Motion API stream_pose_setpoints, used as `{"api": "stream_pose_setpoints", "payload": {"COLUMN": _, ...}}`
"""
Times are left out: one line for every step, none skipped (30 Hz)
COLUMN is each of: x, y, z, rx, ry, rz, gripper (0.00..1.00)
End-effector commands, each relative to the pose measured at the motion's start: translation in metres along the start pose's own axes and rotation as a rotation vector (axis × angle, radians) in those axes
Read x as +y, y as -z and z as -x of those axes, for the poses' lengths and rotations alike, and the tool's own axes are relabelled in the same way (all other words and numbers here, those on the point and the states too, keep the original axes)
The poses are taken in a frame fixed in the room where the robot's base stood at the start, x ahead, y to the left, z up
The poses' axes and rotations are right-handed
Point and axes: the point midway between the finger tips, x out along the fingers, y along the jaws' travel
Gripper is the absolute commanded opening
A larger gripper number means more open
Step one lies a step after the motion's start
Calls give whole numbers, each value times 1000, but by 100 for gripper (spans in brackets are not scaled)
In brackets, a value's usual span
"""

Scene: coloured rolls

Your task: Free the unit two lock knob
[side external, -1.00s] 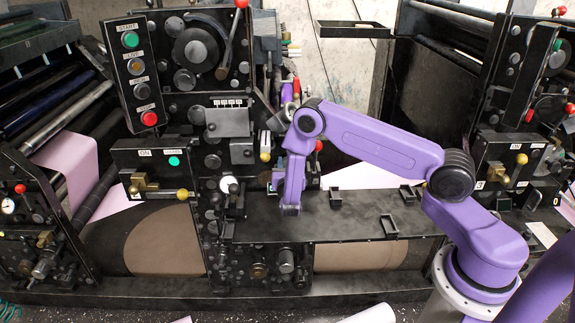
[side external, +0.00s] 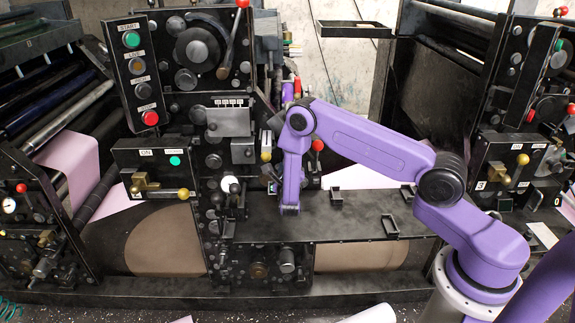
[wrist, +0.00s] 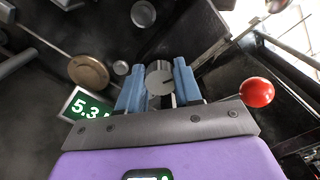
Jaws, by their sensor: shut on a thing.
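In the wrist view a round grey knob (wrist: 159,77) with a dark line on its face sits between the two blue fingers of my gripper (wrist: 159,88). The fingers are shut on it from both sides. Any label naming the knob's unit is out of sight. In the side view the gripper and this knob are hidden behind my purple arm, at the middle press unit (side external: 228,122).
In the wrist view a red ball handle (wrist: 257,92) stands right of the fingers, and a green display (wrist: 86,106) and a brass disc (wrist: 88,72) lie left. In the side view a dark shelf (side external: 345,225) with small black brackets lies below my arm.

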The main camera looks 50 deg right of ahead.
Motion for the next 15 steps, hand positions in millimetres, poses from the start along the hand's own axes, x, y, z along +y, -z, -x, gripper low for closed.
{"api": "stream_pose_setpoints", "payload": {"x": 1, "y": 0, "z": 1, "rx": -1, "ry": -1, "rz": 44, "gripper": 4}}
{"api": "stream_pose_setpoints", "payload": {"x": 1, "y": 0, "z": 1, "rx": -1, "ry": -1, "rz": 70, "gripper": 4}}
{"api": "stream_pose_setpoints", "payload": {"x": 1, "y": 0, "z": 1, "rx": 0, "ry": -1, "rz": 103, "gripper": 4}}
{"api": "stream_pose_setpoints", "payload": {"x": 1, "y": 0, "z": 1, "rx": -1, "ry": -1, "rz": 126, "gripper": 4}}
{"api": "stream_pose_setpoints", "payload": {"x": 1, "y": 0, "z": 1, "rx": -1, "ry": -1, "rz": 148, "gripper": 4}}
{"api": "stream_pose_setpoints", "payload": {"x": 1, "y": 0, "z": 1, "rx": -1, "ry": -1, "rz": 178, "gripper": 4}}
{"api": "stream_pose_setpoints", "payload": {"x": 1, "y": 0, "z": 1, "rx": -1, "ry": -1, "rz": 199, "gripper": 4}}
{"api": "stream_pose_setpoints", "payload": {"x": 1, "y": 0, "z": 1, "rx": -1, "ry": -1, "rz": 219, "gripper": 4}}
{"api": "stream_pose_setpoints", "payload": {"x": 1, "y": 0, "z": 1, "rx": -1, "ry": -1, "rz": 243, "gripper": 4}}
{"api": "stream_pose_setpoints", "payload": {"x": 1, "y": 0, "z": 1, "rx": -1, "ry": -1, "rz": 261, "gripper": 4}}
{"api": "stream_pose_setpoints", "payload": {"x": 1, "y": 0, "z": 1, "rx": -1, "ry": -1, "rz": 277, "gripper": 4}}
{"api": "stream_pose_setpoints", "payload": {"x": 1, "y": 0, "z": 0, "rx": 0, "ry": -1, "rz": 297, "gripper": 4}}
{"api": "stream_pose_setpoints", "payload": {"x": 1, "y": 0, "z": 0, "rx": 0, "ry": -1, "rz": 310, "gripper": 4}}
{"api": "stream_pose_setpoints", "payload": {"x": 2, "y": 0, "z": 0, "rx": 0, "ry": -1, "rz": 323, "gripper": 4}}
{"api": "stream_pose_setpoints", "payload": {"x": 2, "y": 0, "z": 0, "rx": 0, "ry": -1, "rz": 337, "gripper": 4}}
